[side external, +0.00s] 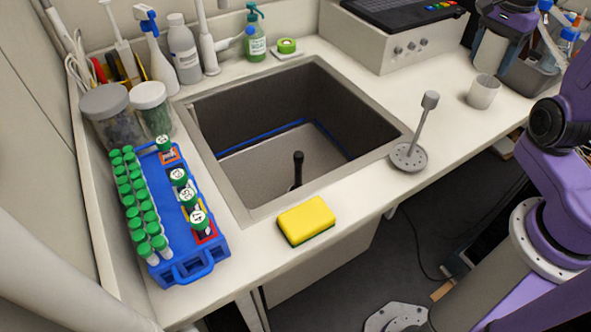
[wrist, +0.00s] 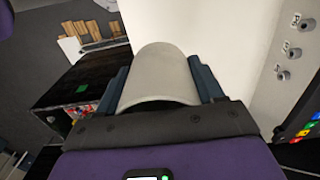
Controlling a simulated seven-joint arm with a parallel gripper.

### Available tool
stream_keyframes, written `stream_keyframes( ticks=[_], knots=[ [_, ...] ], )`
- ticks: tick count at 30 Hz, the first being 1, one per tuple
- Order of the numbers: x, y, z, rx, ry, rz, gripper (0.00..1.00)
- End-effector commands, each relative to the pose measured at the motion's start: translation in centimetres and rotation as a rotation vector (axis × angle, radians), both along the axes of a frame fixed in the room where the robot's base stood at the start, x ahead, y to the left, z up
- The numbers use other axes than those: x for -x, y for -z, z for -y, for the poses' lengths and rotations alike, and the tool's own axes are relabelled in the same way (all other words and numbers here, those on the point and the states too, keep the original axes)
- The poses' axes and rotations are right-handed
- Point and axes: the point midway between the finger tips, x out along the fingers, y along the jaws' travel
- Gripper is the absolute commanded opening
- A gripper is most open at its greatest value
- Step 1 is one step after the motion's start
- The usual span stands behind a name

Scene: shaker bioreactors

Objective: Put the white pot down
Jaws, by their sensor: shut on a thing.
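The white pot (wrist: 160,68) is a pale, plain cylinder that fills the space between the two dark fingers of my gripper (wrist: 160,85) in the wrist view. The fingers are shut on its sides. In the side view the pot (side external: 490,52) shows at the top right, below my purple and dark gripper (side external: 505,22), close to the grey instrument box. Whether its base touches the counter or hangs above it I cannot tell.
A small white cup (side external: 483,91) stands on the counter (side external: 440,118) in front of the pot. A grey bin with blue-capped bottles (side external: 530,75) is to the right. The instrument box (side external: 400,50) is to the left. A metal stand (side external: 410,155) is by the sink (side external: 235,190).

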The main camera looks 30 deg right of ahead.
Motion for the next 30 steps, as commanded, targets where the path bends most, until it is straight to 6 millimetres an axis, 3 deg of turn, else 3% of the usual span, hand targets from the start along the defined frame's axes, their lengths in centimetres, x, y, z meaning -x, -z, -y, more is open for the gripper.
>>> stream_keyframes(
  ticks=[1, 11, 21, 30],
  knots=[
    [-0.1, -1.2, 0.0, 0.004, 0.000, 0.007, 0.33],
    [-6.5, -1.5, -4.7, -0.001, -0.197, 0.000, 0.33],
    [-14.2, -1.6, -14.3, -0.001, -0.483, -0.001, 0.33],
    [-17.7, -1.2, -22.1, -0.001, -0.674, 0.000, 0.33]
  ],
)
